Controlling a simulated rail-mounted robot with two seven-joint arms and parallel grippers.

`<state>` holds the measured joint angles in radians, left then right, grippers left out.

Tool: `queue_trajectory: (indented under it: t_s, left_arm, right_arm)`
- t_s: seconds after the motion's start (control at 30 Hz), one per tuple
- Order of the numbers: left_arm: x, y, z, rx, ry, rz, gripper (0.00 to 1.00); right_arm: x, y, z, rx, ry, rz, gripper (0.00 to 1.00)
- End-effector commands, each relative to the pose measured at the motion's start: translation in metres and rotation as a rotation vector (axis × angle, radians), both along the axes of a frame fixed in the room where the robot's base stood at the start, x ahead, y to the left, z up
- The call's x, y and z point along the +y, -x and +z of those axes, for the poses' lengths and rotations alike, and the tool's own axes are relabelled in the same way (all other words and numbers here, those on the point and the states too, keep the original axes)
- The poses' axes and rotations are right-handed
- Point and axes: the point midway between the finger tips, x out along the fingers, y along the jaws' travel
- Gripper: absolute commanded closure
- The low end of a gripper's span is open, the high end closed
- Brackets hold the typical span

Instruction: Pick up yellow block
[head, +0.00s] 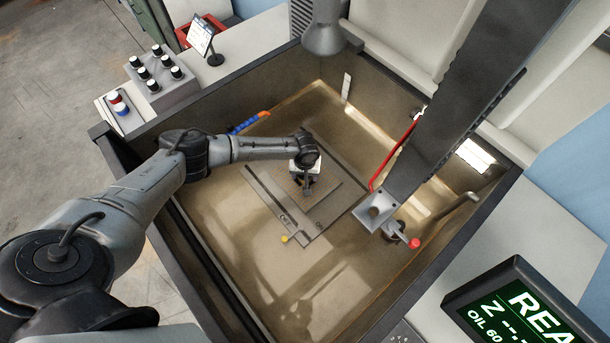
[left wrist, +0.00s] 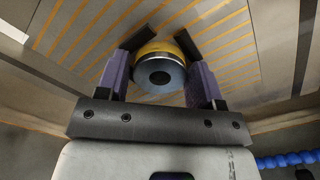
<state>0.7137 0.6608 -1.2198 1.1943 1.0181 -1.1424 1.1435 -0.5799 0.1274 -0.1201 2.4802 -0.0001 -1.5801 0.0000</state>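My left gripper (head: 308,187) reaches down into the tank over the plate with parallel lines; the wrist hides much of it in the head view. In the left wrist view, a round yellow piece (left wrist: 158,47) with a silver face and dark centre sits between the two fingers of the left gripper (left wrist: 160,45). The fingers stand close on both sides; I cannot tell whether they touch it. I cannot make this piece out in the head view. My right gripper is not in view.
Tank walls (head: 225,270) surround the plate (head: 327,203). A dark slanted column (head: 455,100) and a red-knobbed fitting (head: 414,243) stand to the right. A blue hose (head: 243,125) lies at the left wall. The tank floor in front is clear.

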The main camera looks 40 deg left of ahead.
Motion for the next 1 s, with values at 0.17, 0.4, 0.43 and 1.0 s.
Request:
queue_trajectory:
  t_s: [0.17, 0.4, 0.43, 1.0]
  left_arm:
    - [0.000, 0.000, 0.000, 0.000, 0.000, 0.000, 0.57]
    - [0.000, 0.000, 0.000, 0.000, 0.000, 0.000, 0.80]
    - [0.000, 0.000, 0.000, 0.000, 0.000, 0.000, 0.83]
    - [0.000, -0.001, 0.039, -0.003, 0.001, 0.000, 0.87]
  right_arm:
    - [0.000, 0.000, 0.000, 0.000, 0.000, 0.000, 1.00]
    - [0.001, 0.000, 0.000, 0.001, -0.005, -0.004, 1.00]
    - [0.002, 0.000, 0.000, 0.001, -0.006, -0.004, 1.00]
    - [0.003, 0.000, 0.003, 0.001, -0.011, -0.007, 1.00]
